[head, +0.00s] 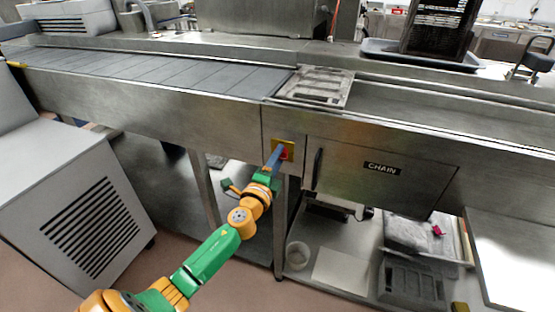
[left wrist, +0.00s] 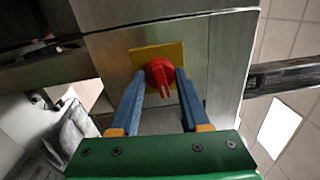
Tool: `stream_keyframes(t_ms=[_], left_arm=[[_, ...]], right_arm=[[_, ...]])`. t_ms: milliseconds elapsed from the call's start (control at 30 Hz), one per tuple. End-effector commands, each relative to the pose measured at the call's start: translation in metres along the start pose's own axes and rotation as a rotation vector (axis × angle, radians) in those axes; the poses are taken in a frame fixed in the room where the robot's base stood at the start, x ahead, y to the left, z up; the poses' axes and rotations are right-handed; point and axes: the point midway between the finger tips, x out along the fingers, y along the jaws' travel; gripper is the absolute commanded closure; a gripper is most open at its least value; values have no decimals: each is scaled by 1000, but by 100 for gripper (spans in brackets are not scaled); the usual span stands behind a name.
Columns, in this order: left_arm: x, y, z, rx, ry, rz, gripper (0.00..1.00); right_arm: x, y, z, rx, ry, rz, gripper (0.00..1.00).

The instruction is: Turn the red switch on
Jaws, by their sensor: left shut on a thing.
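The red switch (left wrist: 160,72) is a round rotary knob with a raised grip and a slot line, on a square yellow plate (left wrist: 141,57) fixed to a steel panel. In the head view the yellow plate (head: 291,144) is on the front of the conveyor line, and my gripper partly hides the knob. My left gripper (left wrist: 161,80) has its blue fingers on either side of the knob, shut on it. In the head view my left gripper (head: 276,155) reaches the plate from the front. My right gripper is in neither view.
A panel labelled CHAIN (head: 382,168) with a dark vertical handle (head: 317,168) is just right of the switch. The conveyor belt (head: 170,74) runs above. A grey vented cabinet (head: 75,205) stands at left. A lower shelf holds trays and a clear cup (head: 298,255).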

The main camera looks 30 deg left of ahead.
Motion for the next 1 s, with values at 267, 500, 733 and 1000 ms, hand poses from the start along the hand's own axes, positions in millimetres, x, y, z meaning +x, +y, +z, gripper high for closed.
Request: stream_keyframes(t_ms=[267, 500, 733, 1000], left_arm=[[0, 1, 0, 117, 8, 0, 100], [0, 1, 0, 156, 11, 0, 100], [0, 1, 0, 161, 11, 0, 100], [0, 1, 0, 160, 11, 0, 30]], right_arm=[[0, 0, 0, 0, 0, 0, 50], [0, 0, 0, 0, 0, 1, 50], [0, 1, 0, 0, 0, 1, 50], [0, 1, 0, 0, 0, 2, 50]])
